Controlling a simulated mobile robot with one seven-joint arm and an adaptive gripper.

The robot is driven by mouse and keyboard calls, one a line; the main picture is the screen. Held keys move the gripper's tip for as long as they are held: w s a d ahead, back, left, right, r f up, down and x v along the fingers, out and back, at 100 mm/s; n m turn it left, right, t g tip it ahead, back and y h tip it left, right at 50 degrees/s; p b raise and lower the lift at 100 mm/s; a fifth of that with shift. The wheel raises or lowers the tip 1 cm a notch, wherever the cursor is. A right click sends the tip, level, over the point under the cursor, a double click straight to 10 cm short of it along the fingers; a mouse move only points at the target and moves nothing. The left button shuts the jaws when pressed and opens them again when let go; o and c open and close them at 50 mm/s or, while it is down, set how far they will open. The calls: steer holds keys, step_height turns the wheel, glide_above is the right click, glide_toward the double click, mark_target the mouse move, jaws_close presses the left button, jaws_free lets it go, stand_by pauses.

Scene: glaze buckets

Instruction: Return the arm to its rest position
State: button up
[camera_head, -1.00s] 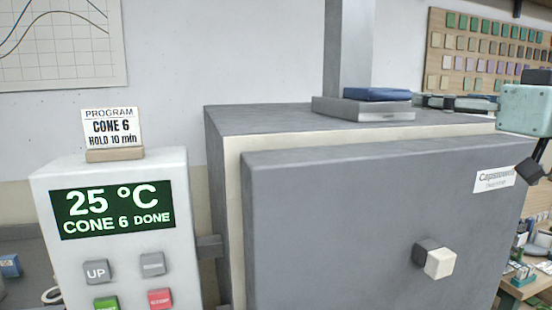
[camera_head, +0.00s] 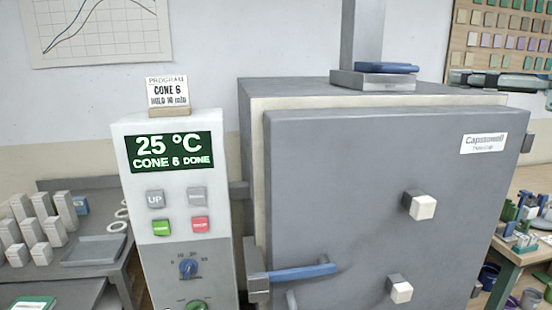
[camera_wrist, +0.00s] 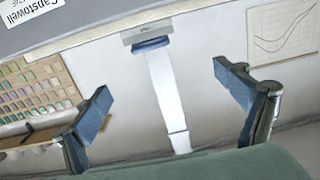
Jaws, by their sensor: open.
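In the wrist view my gripper (camera_wrist: 162,80) is open, with its two blue-grey fingers wide apart and nothing between them. The wrist view looks past the fingers at the wall, the flue and a kiln edge, all tilted in the picture. In the head view, what looks like part of my arm reaches in from the right edge, near the top of the kiln. The grey kiln (camera_head: 340,175) stands in the middle with its door shut.
The kiln's control box (camera_head: 165,245) reads 25 °C, cone 6 done. A blue-handled latch (camera_head: 300,272) sits at the door's left. Left is a grey table with white blocks and a tray (camera_head: 93,250). Right is a bench (camera_head: 522,250) with small items, buckets below.

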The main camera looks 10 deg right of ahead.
steer(key=s+a+f+n+g+p, duration=0.1)
steer(key=a+f+g+p, duration=0.2)
steer(key=a, duration=0.6)
steer(key=a+f+g+p, duration=0.15)
steer(key=a+f, duration=0.25)
steer(key=a, duration=0.5)
steer(key=s+a+f+g+p, duration=0.1)
steer(key=s+a+f+g, duration=0.1)
steer(key=f, duration=0.4)
steer(key=s+a+f+m+g+h+p, duration=0.1)
steer(key=s+a+f+g, duration=0.2)
steer(key=f, duration=0.4)
steer(key=s+a+f+m+g+p, duration=0.1)
steer(key=s+a+f+g+p, duration=0.1)
steer(key=f, duration=0.4)
steer(key=shift+s+a+f+h, duration=0.25)
steer(key=shift+s+f+h, duration=0.1)
steer(key=shift+s+h, duration=0.05)
steer(key=shift+g, duration=0.25)
